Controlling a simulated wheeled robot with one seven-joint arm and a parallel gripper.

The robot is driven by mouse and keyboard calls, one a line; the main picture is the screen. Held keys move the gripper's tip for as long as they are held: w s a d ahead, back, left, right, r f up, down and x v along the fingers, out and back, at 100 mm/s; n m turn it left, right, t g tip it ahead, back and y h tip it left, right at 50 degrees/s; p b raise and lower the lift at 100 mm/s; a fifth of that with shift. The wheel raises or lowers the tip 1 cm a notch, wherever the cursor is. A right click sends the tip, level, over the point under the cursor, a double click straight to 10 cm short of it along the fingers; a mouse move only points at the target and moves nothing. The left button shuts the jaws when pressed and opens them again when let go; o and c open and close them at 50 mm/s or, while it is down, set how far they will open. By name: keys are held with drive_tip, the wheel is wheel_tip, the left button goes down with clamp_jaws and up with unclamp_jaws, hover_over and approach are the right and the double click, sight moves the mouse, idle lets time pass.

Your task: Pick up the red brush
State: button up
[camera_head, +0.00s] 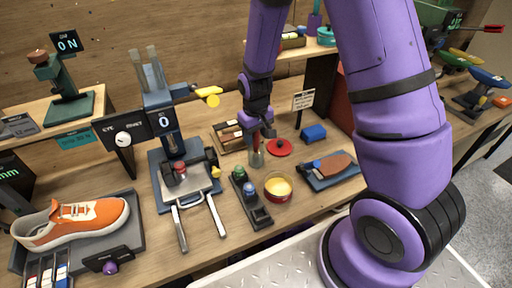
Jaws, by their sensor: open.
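My gripper (260,129) is open and points down over the middle of the workbench. A thin red upright piece (256,143), which looks like the red brush's handle, shows just below the fingers. It stands in or behind a small greenish, clear holder (257,159). The brush's lower end is hard to make out, and my gripper hides part of its top. I cannot tell whether the fingers touch it.
A red round lid (279,147) lies just right of the holder. A bowl of yellow stuff (278,187) and a dark rack with bottles (250,203) stand in front. A blue press (167,130) stands left, an orange sneaker (75,222) further left, a blue block (314,132) right.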

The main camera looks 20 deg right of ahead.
drive_tip(key=c, duration=1)
drive_tip(key=shift+r, duration=0.1)
